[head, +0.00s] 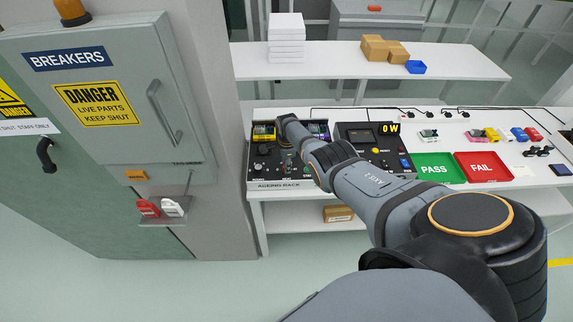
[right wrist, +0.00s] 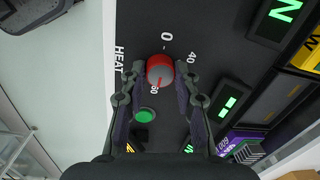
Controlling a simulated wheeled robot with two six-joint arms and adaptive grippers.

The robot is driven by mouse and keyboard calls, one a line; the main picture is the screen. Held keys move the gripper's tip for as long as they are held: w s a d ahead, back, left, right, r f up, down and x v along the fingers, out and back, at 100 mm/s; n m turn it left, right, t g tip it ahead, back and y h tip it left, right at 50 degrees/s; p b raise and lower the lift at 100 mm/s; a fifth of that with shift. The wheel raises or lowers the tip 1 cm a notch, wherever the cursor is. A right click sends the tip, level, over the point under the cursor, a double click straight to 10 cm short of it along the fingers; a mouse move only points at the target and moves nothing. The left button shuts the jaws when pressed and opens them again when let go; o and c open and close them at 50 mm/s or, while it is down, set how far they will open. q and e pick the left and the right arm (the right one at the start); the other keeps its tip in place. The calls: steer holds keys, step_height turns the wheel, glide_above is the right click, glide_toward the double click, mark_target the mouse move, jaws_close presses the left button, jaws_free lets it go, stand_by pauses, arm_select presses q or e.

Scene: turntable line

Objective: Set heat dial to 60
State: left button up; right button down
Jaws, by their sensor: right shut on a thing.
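The heat dial (right wrist: 160,68) is a round knob with a red top on a dark panel in the right wrist view. The word HEAT is printed beside it, with 0, 40 and 60 around it. The 60 is close to the knob on the side toward my palm. A faint line on the knob seems to face the 60, but I cannot read it surely. My right gripper (right wrist: 161,75) is shut on the knob, a fingertip on each side. In the head view my right arm reaches over the ageing rack (head: 276,186) and hides the dial. My left gripper is not in view.
A green button (right wrist: 146,114) lies between my right fingers, near the dial. Lit green displays (right wrist: 229,103) stand to the right. In the head view, the power unit (head: 371,135) reading 0 W, the green PASS tray (head: 437,179) and the red FAIL tray (head: 484,178) stand right of the rack.

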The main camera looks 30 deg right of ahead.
steer(key=shift+w+r, duration=0.1)
steer(key=c, duration=1)
jaws_free()
steer(key=shift+r, duration=0.5)
steer(key=r, duration=1.1)
steer(key=shift+s+a, duration=0.1)
steer(key=shift+s, duration=0.25)
